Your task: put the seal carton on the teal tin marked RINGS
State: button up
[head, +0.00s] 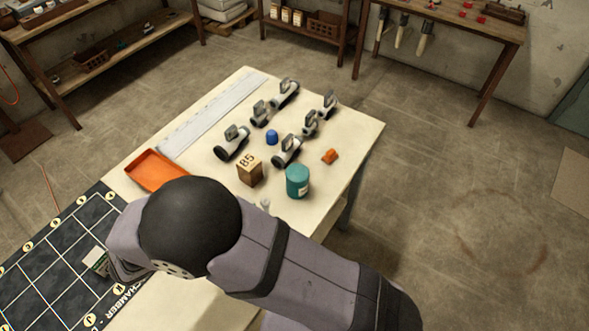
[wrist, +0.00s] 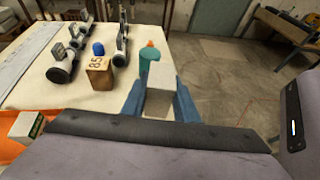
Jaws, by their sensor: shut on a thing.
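In the wrist view my gripper (wrist: 160,100) has its blue fingers shut on a pale, box-shaped carton (wrist: 160,85). Its visible faces are plain, so I cannot read whether it is the seal carton. The teal tin (head: 298,181) stands upright on the pale table, with a white label too small to read. It also shows in the wrist view (wrist: 149,64), beyond the held carton and partly hidden by it. The gap between carton and tin is hard to judge. In the head view my arm hides the gripper's fingers.
A wooden block marked 85 (head: 249,171) stands left of the tin. Several grey-and-black pipe fittings (head: 287,151), a blue piece (head: 272,137) and an orange piece (head: 330,156) are behind. An orange tray (head: 140,171) and white-green carton (head: 97,262) are left. Right of the table is floor.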

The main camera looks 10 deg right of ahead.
jog(key=w+d+r+m+g+h+p, duration=0.1)
jog(key=w+d+r+m+g+p, duration=0.2)
jog(key=d, duration=0.5)
jog(key=w+d+r+m+g+h+p, duration=0.1)
jog(key=w+d+r+m+g, duration=0.15)
jog(key=w+d, duration=0.4)
jog(key=r+n+t, duration=0.2)
jog(key=n+t, duration=0.1)
send_over(298, 172)
jog(key=shift+y, duration=0.3)
jog(key=shift+f+p, duration=1.15)
jog(key=shift+f, duration=4.1)
jog(key=shift+f, duration=0.15)
jog(key=o, duration=1.1)
jog(key=shift+c, duration=0.2)
